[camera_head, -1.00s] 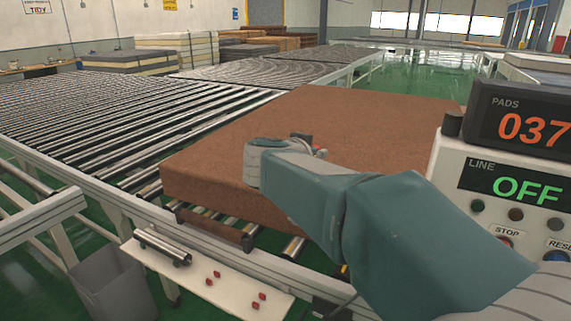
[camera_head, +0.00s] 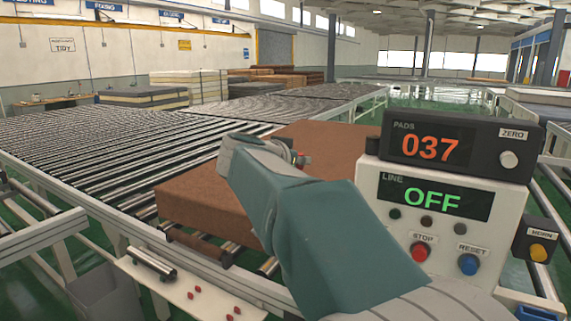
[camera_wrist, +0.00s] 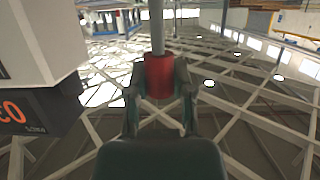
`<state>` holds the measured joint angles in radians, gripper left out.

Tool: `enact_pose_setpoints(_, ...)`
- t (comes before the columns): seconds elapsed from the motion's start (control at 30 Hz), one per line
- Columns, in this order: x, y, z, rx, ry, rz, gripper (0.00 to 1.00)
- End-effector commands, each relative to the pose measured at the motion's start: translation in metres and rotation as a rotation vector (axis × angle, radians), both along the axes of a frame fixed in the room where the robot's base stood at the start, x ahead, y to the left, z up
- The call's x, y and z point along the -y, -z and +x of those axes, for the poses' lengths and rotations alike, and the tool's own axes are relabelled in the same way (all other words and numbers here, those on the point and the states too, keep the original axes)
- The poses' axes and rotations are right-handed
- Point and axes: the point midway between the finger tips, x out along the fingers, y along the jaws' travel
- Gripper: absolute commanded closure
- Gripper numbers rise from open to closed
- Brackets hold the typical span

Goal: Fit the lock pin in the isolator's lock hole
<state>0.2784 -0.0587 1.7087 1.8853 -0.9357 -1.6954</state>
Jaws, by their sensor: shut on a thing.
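My gripper (camera_wrist: 158,92) is shut on the lock pin (camera_wrist: 158,30), whose red head sits between the two fingers and whose thin grey shaft points away from them.
A brown mattress (camera_head: 190,205) lies on the roller conveyor (camera_head: 80,145). A white shelf (camera_head: 215,305) holds a roller and several red pieces.

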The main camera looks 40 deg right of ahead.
Motion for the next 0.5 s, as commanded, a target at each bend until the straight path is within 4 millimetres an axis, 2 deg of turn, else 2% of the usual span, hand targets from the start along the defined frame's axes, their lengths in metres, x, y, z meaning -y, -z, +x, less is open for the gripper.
enact_pose_setpoints(0.27, -0.001, 0.002, 0.0, 0.0, -0.006, 0.001, 1.0)
enact_pose_setpoints(0.5, -0.001, 0.019, 0.0, -0.003, -0.006, 0.0, 1.0)
